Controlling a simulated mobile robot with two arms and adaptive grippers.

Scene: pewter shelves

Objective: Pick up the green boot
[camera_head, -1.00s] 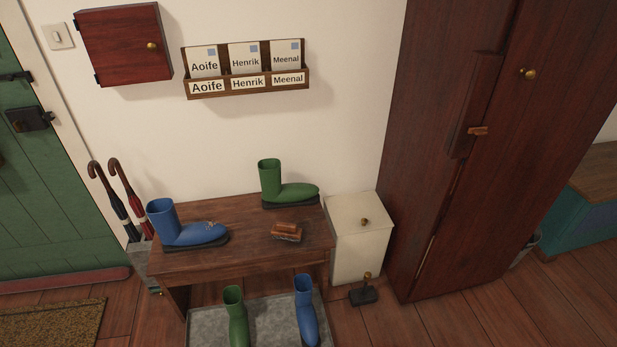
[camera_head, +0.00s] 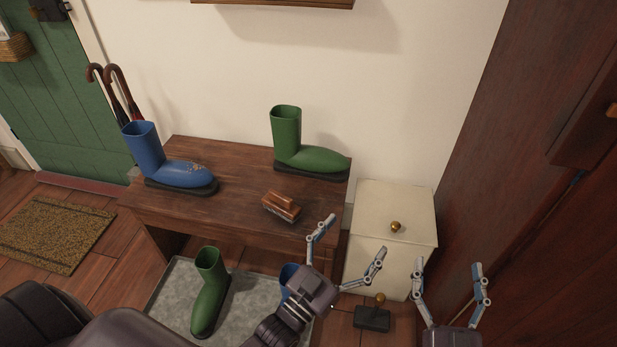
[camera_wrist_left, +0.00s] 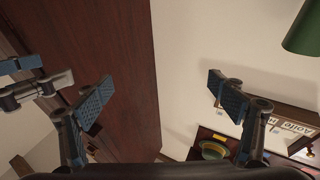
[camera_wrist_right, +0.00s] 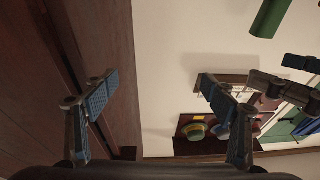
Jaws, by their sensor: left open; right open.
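One green boot (camera_head: 311,158) stands upright on the wooden bench, at its back right. Another green boot (camera_head: 208,295) stands on the grey tray on the floor below. My left gripper (camera_head: 352,235) is open and empty, in front of the bench's right end and apart from both green boots. My right gripper (camera_head: 449,267) is open and empty, further right, in front of the dark wardrobe. The left wrist view shows the left fingers spread, with part of a green object (camera_wrist_left: 305,30) at top right that I cannot identify.
A blue boot (camera_head: 180,172) and a brown brush (camera_head: 281,207) are on the bench (camera_head: 230,205). A second blue boot (camera_head: 287,272) on the tray (camera_head: 180,280) is mostly hidden by my left gripper. A cream cabinet (camera_head: 385,265) and dark wardrobe (camera_head: 520,200) stand right.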

